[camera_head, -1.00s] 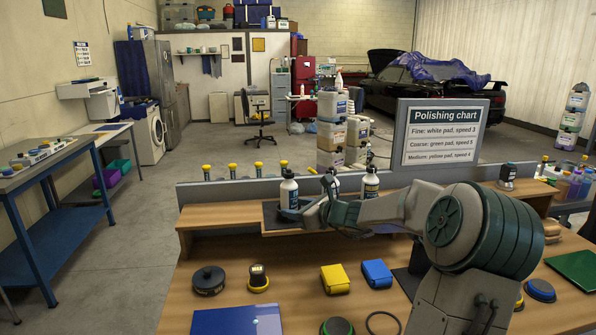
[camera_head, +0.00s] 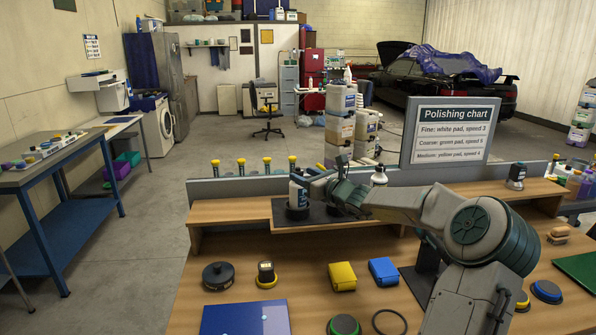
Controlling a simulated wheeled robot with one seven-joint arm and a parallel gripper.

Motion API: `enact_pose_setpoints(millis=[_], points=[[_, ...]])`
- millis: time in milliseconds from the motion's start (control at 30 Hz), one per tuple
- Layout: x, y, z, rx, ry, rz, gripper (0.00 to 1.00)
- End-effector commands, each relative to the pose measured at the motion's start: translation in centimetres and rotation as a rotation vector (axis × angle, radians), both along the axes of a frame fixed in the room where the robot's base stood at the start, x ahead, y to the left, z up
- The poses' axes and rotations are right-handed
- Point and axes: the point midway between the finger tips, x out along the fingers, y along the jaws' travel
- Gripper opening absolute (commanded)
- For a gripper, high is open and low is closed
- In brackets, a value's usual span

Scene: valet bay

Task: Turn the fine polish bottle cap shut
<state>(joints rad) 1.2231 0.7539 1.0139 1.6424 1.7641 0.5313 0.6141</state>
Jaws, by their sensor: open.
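A white bottle (camera_head: 297,192) with a dark label stands upright on a dark mat (camera_head: 275,220) on the raised shelf. My gripper (camera_head: 308,177) is open at the right of its upper part. One finger overlaps the bottle in the picture, and I cannot tell whether it touches. The cap is small and partly hidden, so I cannot see how far it is turned. A second bottle (camera_head: 378,178) stands farther right, mostly hidden behind my arm. The labels are too small to read, so I cannot tell which bottle is the fine polish.
Several yellow-topped items (camera_head: 267,165) line the back edge.

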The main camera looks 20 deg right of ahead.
Motion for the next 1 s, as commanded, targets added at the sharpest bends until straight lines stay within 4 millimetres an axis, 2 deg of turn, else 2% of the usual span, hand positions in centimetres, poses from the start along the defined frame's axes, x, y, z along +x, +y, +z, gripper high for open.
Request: enact_pose_setpoints(millis=[100,233,600,633,767,800,1000], points=[[1.7,0.6,0.1,0.003,0.0,0.002,0.5],[2.9,0.9,0.1,0.001,-0.001,0.001,0.5],[3.4,1.0,0.0,0.0,0.001,-0.001,0.5],[3.4,1.0,0.0,0.0,0.001,-0.001,0.47],[3.3,1.0,0.0,0.0,0.001,-0.001,0.11],[3.3,1.0,0.0,0.0,0.001,-0.001,0.06],[3.4,1.0,-0.3,-0.001,0.001,-0.007,0.06]])
